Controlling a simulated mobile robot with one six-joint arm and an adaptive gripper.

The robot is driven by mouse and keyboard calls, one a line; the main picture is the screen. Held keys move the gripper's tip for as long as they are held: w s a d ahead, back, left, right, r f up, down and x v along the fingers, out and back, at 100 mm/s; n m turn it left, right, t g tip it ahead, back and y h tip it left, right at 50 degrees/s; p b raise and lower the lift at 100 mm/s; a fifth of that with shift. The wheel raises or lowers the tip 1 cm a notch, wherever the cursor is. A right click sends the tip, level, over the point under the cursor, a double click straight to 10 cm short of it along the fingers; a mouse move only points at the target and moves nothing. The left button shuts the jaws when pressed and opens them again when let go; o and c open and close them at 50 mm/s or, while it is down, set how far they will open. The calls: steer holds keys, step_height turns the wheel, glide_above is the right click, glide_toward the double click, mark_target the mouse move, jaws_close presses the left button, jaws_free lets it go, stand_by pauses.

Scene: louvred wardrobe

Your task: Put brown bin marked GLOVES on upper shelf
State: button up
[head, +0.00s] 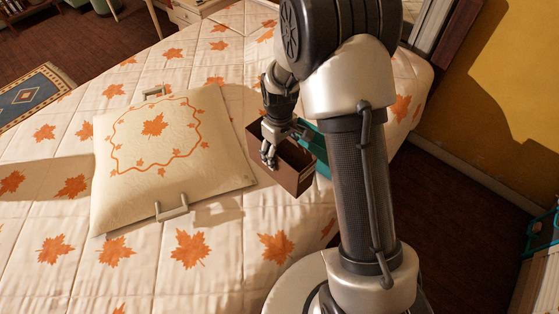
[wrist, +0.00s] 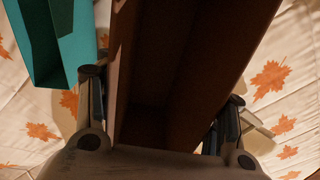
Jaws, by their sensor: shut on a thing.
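The brown bin (head: 296,174) is an open-topped box at the middle of the head view, over the bed beside a teal bin. My gripper (head: 271,151) is shut on it. In the wrist view the brown bin (wrist: 175,65) fills the space between my two fingers (wrist: 162,112), with one finger along each side. I cannot tell whether the bin touches the bed. No GLOVES marking shows, and my arm hides part of the area behind the bin. The upper shelf is not clearly in view.
The teal bin (head: 321,150) stands close by the brown bin, partly behind my arm; it also shows in the wrist view (wrist: 75,35). A cream leaf-patterned cushion (head: 125,185) with grey handles lies left. The quilted bed (head: 235,255) has bare room in front.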

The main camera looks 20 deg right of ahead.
step_height(320, 180, up, 6)
steer(key=shift+f+p, duration=0.15)
steer(key=shift+p, duration=0.45)
steer(key=shift+s, duration=0.1)
steer(key=s+m, duration=0.1)
steer(key=m, duration=0.1)
steer(key=s+r+m, duration=0.1)
steer(key=s+m, duration=0.1)
steer(key=s+r+m, duration=0.1)
steer(key=s, duration=0.1)
steer(key=shift+s+r+m, duration=0.1)
steer(key=shift+r+m, duration=0.15)
steer(key=shift+m, duration=0.15)
steer(key=shift+a, duration=0.1)
